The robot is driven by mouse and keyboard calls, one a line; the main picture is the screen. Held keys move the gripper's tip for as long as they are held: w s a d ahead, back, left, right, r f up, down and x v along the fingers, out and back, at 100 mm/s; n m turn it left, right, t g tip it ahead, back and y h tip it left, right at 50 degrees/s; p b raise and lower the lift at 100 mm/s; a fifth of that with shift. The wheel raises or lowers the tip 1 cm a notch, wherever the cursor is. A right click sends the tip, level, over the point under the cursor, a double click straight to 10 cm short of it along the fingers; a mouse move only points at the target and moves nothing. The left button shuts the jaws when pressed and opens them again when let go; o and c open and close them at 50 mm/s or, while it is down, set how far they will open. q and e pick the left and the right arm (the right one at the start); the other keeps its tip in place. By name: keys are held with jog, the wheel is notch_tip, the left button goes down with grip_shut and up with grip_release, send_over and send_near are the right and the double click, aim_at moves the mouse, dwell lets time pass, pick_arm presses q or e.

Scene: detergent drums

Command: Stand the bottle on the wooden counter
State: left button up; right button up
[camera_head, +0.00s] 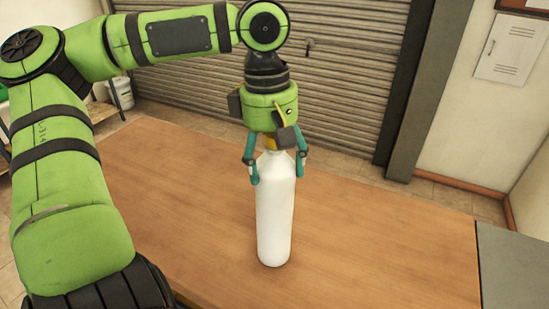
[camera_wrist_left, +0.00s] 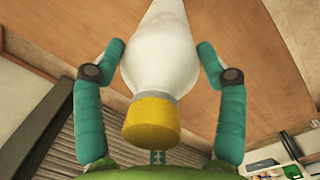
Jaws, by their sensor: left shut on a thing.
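The white bottle (camera_head: 275,215) is upright over the middle of the wooden counter (camera_head: 400,245) in the head view. Its base appears at the counter surface, but I cannot tell whether it touches. My left gripper (camera_head: 277,172) comes down from above and is shut on the bottle's upper part, one finger on each side. In the left wrist view the white bottle (camera_wrist_left: 162,60) lies between the two teal fingers (camera_wrist_left: 160,62), with its yellow cap (camera_wrist_left: 151,122) close to the palm. The cap is mostly hidden in the head view. My right gripper is not in view.
The counter is bare around the bottle. A grey surface (camera_head: 510,265) adjoins it at the right. A roller shutter (camera_head: 345,90) stands behind, with a white wall cabinet (camera_head: 508,50) at the upper right. A white bucket (camera_head: 122,92) is on the floor behind the arm.

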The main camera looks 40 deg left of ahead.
pick_arm(q)
jog(key=shift+f, duration=0.3)
jog(key=o, duration=1.6)
jog(key=shift+o, duration=0.9)
jog(key=shift+f, duration=0.1)
jog(key=r, duration=0.8)
jog(key=a+r, duration=0.1)
jog(key=r, duration=0.3)
jog(key=shift+s+r, duration=0.1)
jog(key=shift+s, duration=0.05)
